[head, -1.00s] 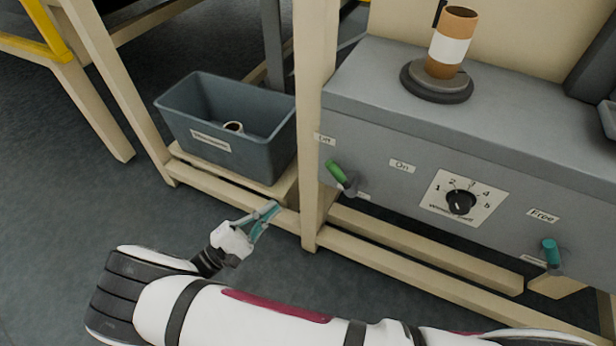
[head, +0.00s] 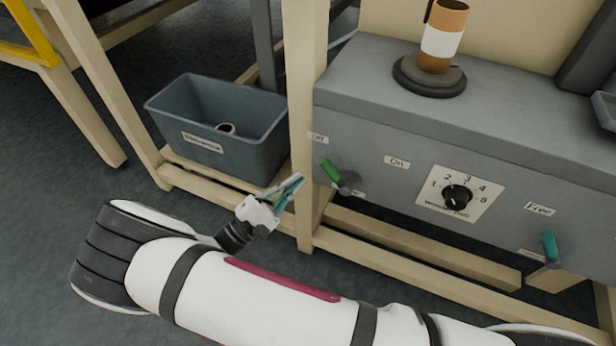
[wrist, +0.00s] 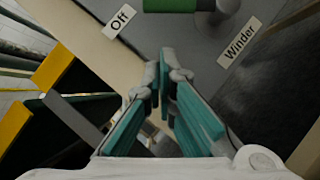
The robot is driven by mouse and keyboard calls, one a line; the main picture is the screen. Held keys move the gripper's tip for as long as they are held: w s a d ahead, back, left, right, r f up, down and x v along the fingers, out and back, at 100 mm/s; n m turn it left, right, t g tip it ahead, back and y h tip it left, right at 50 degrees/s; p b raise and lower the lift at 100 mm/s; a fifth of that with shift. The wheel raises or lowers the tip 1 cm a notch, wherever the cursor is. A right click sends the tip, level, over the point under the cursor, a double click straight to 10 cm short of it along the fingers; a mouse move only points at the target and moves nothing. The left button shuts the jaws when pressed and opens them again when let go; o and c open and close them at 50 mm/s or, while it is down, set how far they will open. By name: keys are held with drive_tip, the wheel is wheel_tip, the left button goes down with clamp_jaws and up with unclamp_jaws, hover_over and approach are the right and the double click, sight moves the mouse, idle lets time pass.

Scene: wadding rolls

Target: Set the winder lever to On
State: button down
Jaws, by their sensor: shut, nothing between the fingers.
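The winder lever (head: 331,171) has a green handle on a grey pivot on the front of the grey machine box. Its handle tilts up and left toward the Off label (head: 318,138); the On label (head: 397,162) is to its right. In the wrist view the green handle (wrist: 170,5) shows at the top edge, between the Off label (wrist: 120,20) and the Winder label (wrist: 240,42). My gripper (head: 297,181) has teal fingers, is shut and empty, and is left of and slightly below the lever, apart from it. The fingertips (wrist: 165,62) point toward the panel below the handle.
A cream post (head: 306,100) stands just left of the lever, close by my gripper. A grey bin (head: 215,150) with a roll core sits behind it on the left. A numbered dial (head: 456,197) and a teal lever by Free (head: 548,248) are farther right.

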sight(338, 174)
drive_tip(key=shift+d+r+b, duration=0.2)
drive_tip(key=shift+d+r, duration=0.5)
drive_tip(key=shift+d, duration=0.2)
drive_tip(key=shift+d+r+b, duration=0.15)
drive_tip(key=shift+d+r, duration=0.5)
drive_tip(key=shift+d, duration=0.2)
drive_tip(key=shift+r, duration=0.1)
drive_tip(key=shift+r+m+g+p, duration=0.2)
drive_tip(key=shift+m+g+p, duration=0.1)
drive_tip(key=shift+m+p, duration=0.1)
